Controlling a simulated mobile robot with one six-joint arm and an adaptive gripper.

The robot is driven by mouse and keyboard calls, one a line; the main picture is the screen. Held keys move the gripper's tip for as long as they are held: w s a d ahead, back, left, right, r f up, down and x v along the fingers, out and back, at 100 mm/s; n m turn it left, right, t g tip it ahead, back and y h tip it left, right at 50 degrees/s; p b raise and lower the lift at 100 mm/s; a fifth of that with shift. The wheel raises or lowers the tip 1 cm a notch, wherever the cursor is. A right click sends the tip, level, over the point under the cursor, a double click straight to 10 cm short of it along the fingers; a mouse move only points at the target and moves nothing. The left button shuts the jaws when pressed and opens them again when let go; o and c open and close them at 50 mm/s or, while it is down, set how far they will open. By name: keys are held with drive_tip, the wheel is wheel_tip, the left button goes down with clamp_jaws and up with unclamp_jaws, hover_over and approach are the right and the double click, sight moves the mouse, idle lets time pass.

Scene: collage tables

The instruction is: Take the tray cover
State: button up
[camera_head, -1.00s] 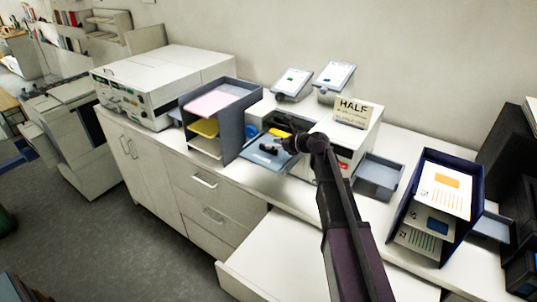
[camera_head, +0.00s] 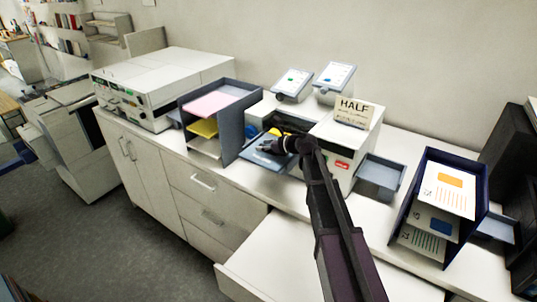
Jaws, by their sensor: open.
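A blue-grey flat tray piece (camera_head: 264,160) sticks out of the front opening of the white machine (camera_head: 322,151) in the middle of the counter. I cannot tell for sure whether this piece is the tray cover. My gripper (camera_head: 262,147) is open, just above or at this piece, and the picture is too small to show whether they touch. A yellow part (camera_head: 278,131) shows behind my gripper inside the opening. My arm comes from the lower right and hides part of the machine's front.
A grey paper rack (camera_head: 232,128) with pink and yellow sheets stands close to the left. A blue-grey side tray (camera_head: 379,178) sticks out at the right, and a dark blue rack (camera_head: 468,172) stands beyond. An open drawer (camera_head: 262,262) lies below.

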clamp_jaws()
drive_tip(key=shift+r, duration=0.1)
idle(0.3)
drive_tip(key=shift+r+p, duration=0.6)
drive_tip(key=shift+p, duration=0.15)
drive_tip(key=shift+s+a+r, duration=0.1)
drive_tip(key=shift+s+r, duration=0.05)
drive_tip(key=s+a, duration=0.9)
drive_tip(key=s, duration=0.5)
drive_tip(key=shift+s+a, duration=0.35)
drive_tip(key=shift+a, duration=0.05)
